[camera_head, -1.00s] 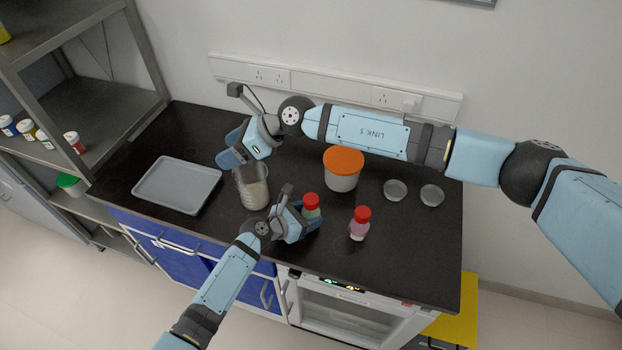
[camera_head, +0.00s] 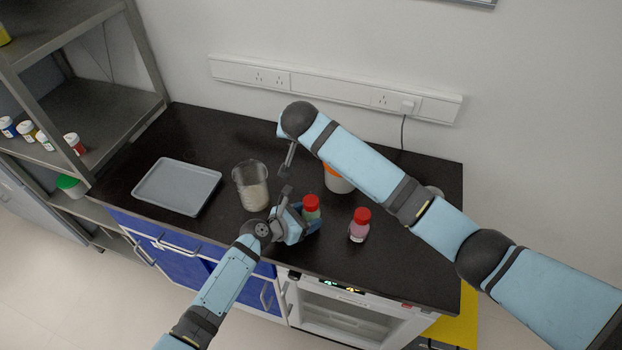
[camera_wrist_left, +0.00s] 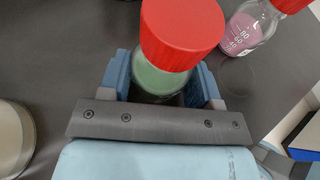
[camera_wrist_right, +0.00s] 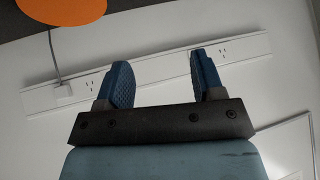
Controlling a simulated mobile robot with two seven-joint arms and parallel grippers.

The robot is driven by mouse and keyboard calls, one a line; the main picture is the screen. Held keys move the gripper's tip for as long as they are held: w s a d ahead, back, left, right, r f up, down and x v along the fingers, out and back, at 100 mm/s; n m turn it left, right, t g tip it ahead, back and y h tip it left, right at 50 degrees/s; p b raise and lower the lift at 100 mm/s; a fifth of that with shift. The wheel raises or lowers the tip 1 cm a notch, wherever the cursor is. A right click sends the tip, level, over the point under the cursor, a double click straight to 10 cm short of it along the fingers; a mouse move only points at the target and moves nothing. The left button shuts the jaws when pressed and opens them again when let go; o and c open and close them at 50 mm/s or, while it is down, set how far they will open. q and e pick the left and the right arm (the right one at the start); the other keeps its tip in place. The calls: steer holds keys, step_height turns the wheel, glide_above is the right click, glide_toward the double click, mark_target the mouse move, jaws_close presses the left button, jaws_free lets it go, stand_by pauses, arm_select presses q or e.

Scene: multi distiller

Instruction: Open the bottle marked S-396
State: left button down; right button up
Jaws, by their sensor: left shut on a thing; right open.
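A bottle with a red cap and green contents (camera_head: 311,205) stands at the front of the black bench. My left gripper (camera_head: 313,222) is shut around its body, below the cap; the left wrist view shows a finger on each side of the green bottle (camera_wrist_left: 160,78). A second red-capped bottle with pink contents (camera_head: 359,226) stands just to the right, and also shows in the left wrist view (camera_wrist_left: 248,30). I cannot read S-396 on either bottle.
A glass beaker with pale contents (camera_head: 251,188) stands left of the held bottle. A grey tray (camera_head: 178,187) lies farther left. An orange-lidded tub (camera_head: 338,182) is partly hidden behind my right arm. Wall sockets (camera_head: 280,78) run behind the bench. A shelf rack stands at the left.

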mark_target(311, 200)
steer(key=s+d+f+m+g, duration=0.1)
steer(key=s+f+m+g, duration=0.1)
steer(key=s, duration=0.1)
steer(key=s+f+m+g, duration=0.1)
steer(key=s+m+g, duration=0.1)
steer(key=s+g, duration=0.1)
steer(key=s+d+f+m+g, duration=0.1)
steer(key=s+f+m+g, duration=0.1)
steer(key=s+g, duration=0.1)
steer(key=shift+s+d+f+h, duration=0.3)
steer(key=shift+s, duration=0.15)
steer(key=shift+s+f+m, duration=0.25)
steer(key=shift+m, duration=0.05)
step_height(311, 200, down, 8)
steer(key=shift+r, duration=0.2)
steer(key=c, duration=1)
steer(key=o, duration=1)
steer(key=shift+o, duration=0.2)
